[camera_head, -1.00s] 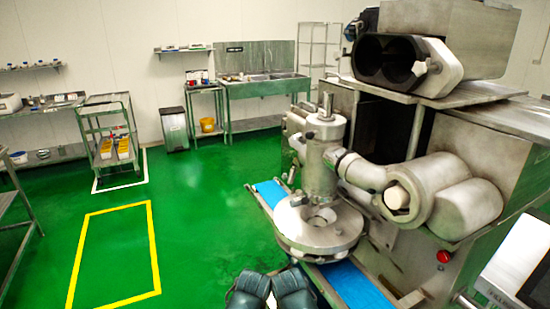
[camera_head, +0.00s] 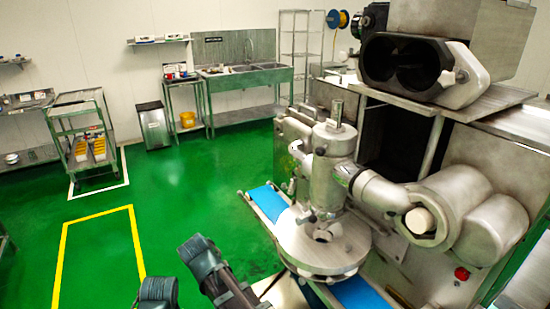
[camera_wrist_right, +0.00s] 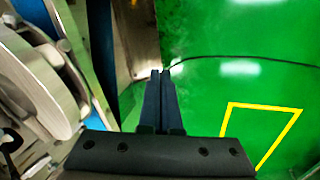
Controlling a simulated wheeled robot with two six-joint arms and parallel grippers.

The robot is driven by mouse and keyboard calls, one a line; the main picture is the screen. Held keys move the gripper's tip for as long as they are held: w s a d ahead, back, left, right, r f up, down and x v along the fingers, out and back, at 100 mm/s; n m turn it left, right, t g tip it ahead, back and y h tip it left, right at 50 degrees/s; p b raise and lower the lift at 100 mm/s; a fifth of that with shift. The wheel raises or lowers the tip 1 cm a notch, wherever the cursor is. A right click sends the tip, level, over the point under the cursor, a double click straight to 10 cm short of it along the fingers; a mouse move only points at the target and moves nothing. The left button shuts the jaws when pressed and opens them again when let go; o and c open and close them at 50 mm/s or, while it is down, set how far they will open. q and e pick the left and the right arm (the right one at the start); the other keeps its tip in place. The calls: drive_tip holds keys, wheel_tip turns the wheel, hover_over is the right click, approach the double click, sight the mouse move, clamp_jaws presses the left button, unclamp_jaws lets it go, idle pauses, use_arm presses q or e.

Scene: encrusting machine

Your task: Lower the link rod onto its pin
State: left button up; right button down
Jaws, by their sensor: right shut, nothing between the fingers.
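The encrusting machine (camera_head: 440,180) fills the right side of the head view. A metal cylinder (camera_head: 333,180) stands over a round disc (camera_head: 322,245), with a short upright pin-like stub (camera_head: 336,112) on top. I cannot pick out the link rod for certain in either view. My right gripper (camera_wrist_right: 162,74) shows in the right wrist view, shut and empty over the green floor, apart from the grey round machine part (camera_wrist_right: 35,85) at left. In the head view two dark arm parts of mine rise from the bottom edge. My left gripper is not seen.
A blue conveyor belt (camera_head: 268,200) runs under the disc. A red button (camera_head: 461,273) is on the machine's front. A trolley (camera_head: 88,145), a sink bench (camera_head: 245,85) and a bin (camera_head: 153,126) stand behind. Green floor left of the machine is clear. A thin dark curve (camera_wrist_right: 240,58) crosses the wrist view.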

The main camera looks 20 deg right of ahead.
drive_tip(key=w+d+r+m+h+p, duration=0.4)
drive_tip(key=w+d+r+m+p, duration=0.2)
drive_tip(key=w+d+r, duration=0.5)
drive_tip(key=w+d+r+m+h+p, duration=0.4)
drive_tip(key=w+d+r+m+p, duration=0.3)
drive_tip(key=w+d+r, duration=0.5)
drive_tip(key=w+d+m, duration=0.2)
drive_tip(key=w+d, duration=0.1)
drive_tip(key=w, duration=0.1)
drive_tip(key=shift+w+d+r+m, duration=0.2)
drive_tip(key=shift+w+d+m, duration=0.15)
drive_tip(key=shift+d+m, duration=0.05)
drive_tip(key=b, duration=0.5)
hover_over(293, 175)
drive_tip(key=a, duration=0.1)
wheel_tip(293, 175, down, 5)
drive_tip(key=shift+s+a+r, duration=0.15)
drive_tip(key=shift+r, duration=0.05)
drive_tip(key=shift+d+f, duration=0.25)
drive_tip(key=shift+d, duration=0.4)
